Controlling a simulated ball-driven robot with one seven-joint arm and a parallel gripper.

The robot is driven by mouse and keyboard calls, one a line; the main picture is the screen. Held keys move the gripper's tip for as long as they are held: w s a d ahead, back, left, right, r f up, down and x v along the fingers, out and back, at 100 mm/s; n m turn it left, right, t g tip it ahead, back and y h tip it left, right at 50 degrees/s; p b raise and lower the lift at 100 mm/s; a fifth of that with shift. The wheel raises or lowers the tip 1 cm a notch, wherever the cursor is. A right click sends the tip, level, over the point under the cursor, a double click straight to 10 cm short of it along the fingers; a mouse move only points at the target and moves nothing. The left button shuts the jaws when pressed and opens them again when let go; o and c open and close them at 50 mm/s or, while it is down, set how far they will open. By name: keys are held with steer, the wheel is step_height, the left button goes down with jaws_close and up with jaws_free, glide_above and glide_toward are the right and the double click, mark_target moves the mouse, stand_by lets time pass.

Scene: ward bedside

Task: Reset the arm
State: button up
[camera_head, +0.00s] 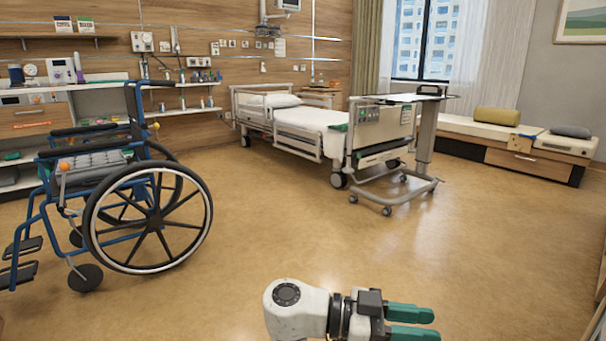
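My gripper (424,325) shows at the bottom of the head view, right of centre. Its two green fingers point to the right, with a gap between them and nothing in it. The white wrist part of my arm (292,308) is to the left of the fingers. The gripper is over the bare floor, apart from the furniture. The rest of my arm is below the picture's edge and hidden.
A blue wheelchair (150,215) stands at the left. A hospital bed (318,121) and a wheeled overbed table (424,140) stand further back. A low bench (470,128) runs along the right by the window. The wooden floor (300,230) in the middle is clear.

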steer(key=s+d+f+n+t+y+p, duration=0.1)
steer(key=s+d+f+n+y, duration=0.3)
steer(key=s+d+f, duration=0.45)
steer(key=s+d+f+n+y+p, duration=0.25)
steer(key=s+d+f+n, duration=0.25)
steer(key=d+f, duration=0.5)
steer(key=s+a+f+n+t+y, duration=0.1)
steer(key=s+a+f+n+y, duration=0.15)
steer(key=s, duration=0.25)
steer(key=s+a+f+n+t+y+p, duration=0.1)
steer(key=s+a+n+y, duration=0.1)
steer(key=s+n+y, duration=0.3)
steer(key=s+a+f+n+t+y, duration=0.1)
steer(key=s+a+f+n+y, duration=0.1)
steer(key=s, duration=0.4)
step_height(320, 180, up, 38)
steer(key=s+a+y+p, duration=0.1)
steer(key=p, duration=3.7)
steer(key=shift+a+r+n+p, duration=0.2)
steer(key=shift+a+n+p, duration=0.15)
steer(key=shift+n, duration=0.1)
